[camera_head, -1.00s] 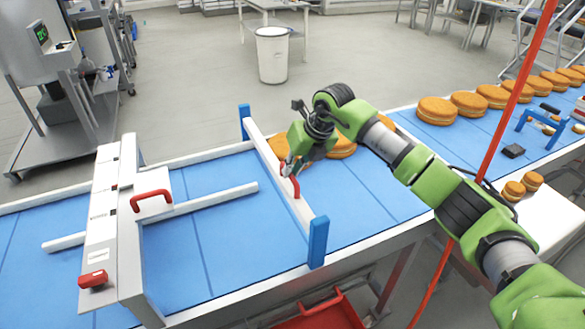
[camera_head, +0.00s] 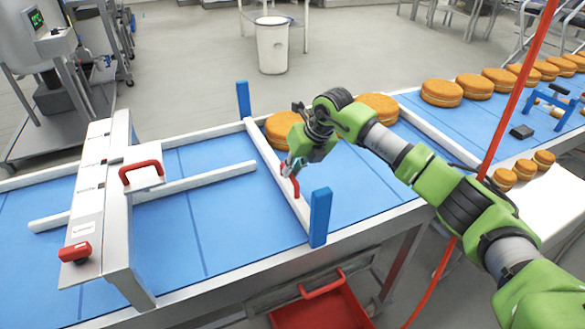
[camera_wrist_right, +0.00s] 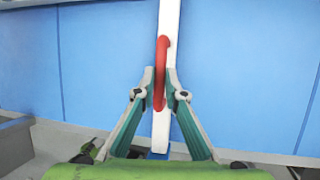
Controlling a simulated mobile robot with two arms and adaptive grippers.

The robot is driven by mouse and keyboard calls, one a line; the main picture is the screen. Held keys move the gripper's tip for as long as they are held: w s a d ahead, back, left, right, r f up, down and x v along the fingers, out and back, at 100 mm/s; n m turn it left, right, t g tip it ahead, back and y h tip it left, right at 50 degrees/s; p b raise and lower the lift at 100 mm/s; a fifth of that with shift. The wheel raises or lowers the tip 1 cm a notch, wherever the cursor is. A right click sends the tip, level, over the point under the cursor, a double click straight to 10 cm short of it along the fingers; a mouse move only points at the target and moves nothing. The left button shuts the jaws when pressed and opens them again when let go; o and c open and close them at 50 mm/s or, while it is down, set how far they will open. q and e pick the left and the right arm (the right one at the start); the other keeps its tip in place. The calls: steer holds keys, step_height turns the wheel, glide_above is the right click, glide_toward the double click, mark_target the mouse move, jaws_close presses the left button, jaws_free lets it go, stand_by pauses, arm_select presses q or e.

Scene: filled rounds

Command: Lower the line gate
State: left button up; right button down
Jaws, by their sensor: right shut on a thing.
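The line gate is a white bar (camera_head: 268,158) across the blue belt between two blue posts (camera_head: 320,216). It sits low, close to the belt, and the posts stand well above it. A red handle (camera_head: 295,187) is on the bar. My right gripper (camera_head: 289,174) is shut on this handle. In the right wrist view the fingertips (camera_wrist_right: 160,88) close on both sides of the red handle (camera_wrist_right: 162,50), over the white bar (camera_wrist_right: 161,130). Whether the bar touches the belt I cannot tell. My left gripper is not in view.
A round orange-brown cake (camera_head: 281,130) lies right by the gate, partly behind my gripper. Another (camera_head: 378,107) is farther right, with several beyond. A white machine bridge (camera_head: 103,190) with red handle spans the belt at left. A red hose (camera_head: 500,130) hangs at right.

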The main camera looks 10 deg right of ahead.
steer(key=c, duration=2.1)
jaws_free()
steer(key=shift+s+f, duration=0.15)
steer(key=shift+f, duration=0.2)
steer(key=shift+r, duration=0.15)
steer(key=shift+r, duration=0.15)
steer(key=v, duration=1.1)
steer(key=shift+s+d+r, duration=0.1)
steer(key=shift+r, duration=0.15)
steer(key=shift+f, duration=0.1)
